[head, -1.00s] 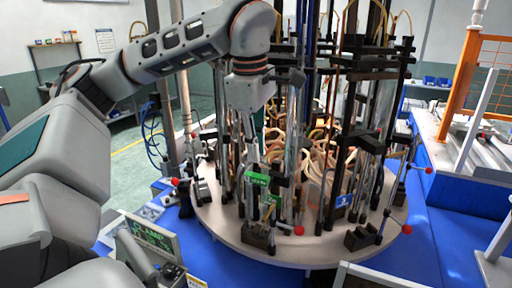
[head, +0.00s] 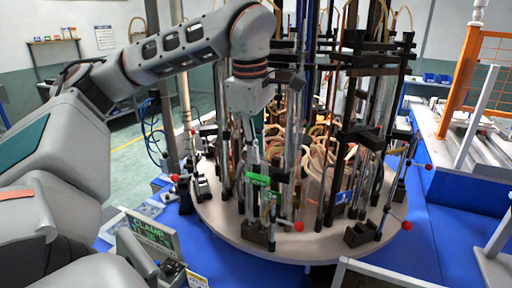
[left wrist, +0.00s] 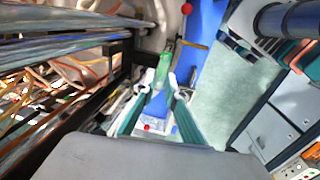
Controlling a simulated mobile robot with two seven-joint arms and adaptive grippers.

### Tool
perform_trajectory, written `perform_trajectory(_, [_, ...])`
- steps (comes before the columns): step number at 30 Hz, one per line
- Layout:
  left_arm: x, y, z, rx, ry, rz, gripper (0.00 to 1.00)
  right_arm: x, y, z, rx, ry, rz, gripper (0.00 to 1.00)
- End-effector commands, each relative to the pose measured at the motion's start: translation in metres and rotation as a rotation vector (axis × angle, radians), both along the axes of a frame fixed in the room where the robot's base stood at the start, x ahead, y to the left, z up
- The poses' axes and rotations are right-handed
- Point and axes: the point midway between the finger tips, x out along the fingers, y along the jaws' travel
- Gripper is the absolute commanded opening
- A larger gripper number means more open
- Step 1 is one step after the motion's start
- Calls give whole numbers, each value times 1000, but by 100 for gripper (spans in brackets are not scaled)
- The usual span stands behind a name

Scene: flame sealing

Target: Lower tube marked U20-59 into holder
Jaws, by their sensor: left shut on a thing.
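My left gripper (head: 254,138) reaches down from the left arm at the front of the round carousel. It is shut on a slim upright clear tube with a green label (head: 257,180); the writing is too small to read. In the left wrist view the two teal fingers (left wrist: 159,86) close near the tube, and the green label shows beyond them (left wrist: 164,66). The black holder block (head: 258,236) stands on the carousel's front rim, below the tube. I cannot tell whether the tube's lower end touches it. My right gripper is not in view.
The carousel (head: 300,244) carries several black posts, clamps, glass tubes and tan hoses close behind and right of the gripper. A red-knobbed lever (head: 299,226) is beside the holder. A display box (head: 150,235) stands at the front left. The blue surface (head: 430,240) at right has free room.

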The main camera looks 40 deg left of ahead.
Motion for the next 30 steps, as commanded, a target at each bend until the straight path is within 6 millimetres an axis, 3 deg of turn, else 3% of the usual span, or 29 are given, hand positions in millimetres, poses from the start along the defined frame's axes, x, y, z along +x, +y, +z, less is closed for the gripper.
perform_trajectory(30, [0,0,-11,-1,-1,1,0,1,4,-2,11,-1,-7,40])
